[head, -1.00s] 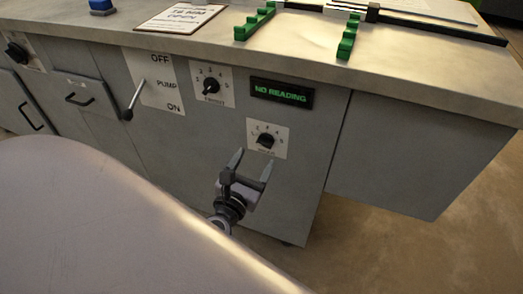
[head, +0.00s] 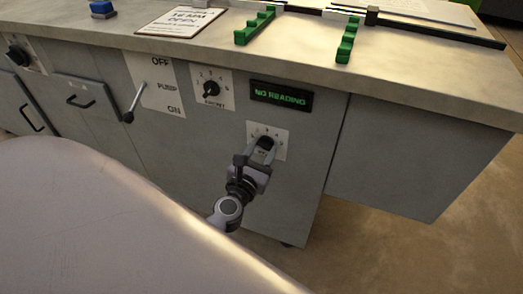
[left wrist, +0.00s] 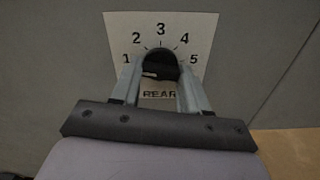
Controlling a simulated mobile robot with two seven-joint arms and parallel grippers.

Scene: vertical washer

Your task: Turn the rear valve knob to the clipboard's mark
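The rear valve knob (left wrist: 160,66) is a black dial on a white plate marked 1 to 5 and REAR in the left wrist view. In the head view the knob (head: 265,142) is on the cabinet front, below the NO READING display. My left gripper (head: 262,147) is at the knob, its fingers on either side of it. In the left wrist view the fingers (left wrist: 160,88) are apart around the knob; I cannot tell if they touch it. The clipboard (head: 180,21) lies on the counter top, its text too blurred to read surely. My right gripper is not in view.
The front knob (head: 211,89) is up and left of the rear knob. The pump lever (head: 133,103) sticks out from its OFF/ON plate (head: 165,85). Green racks (head: 255,28) stand on the counter. The display (head: 281,95) is above the rear plate.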

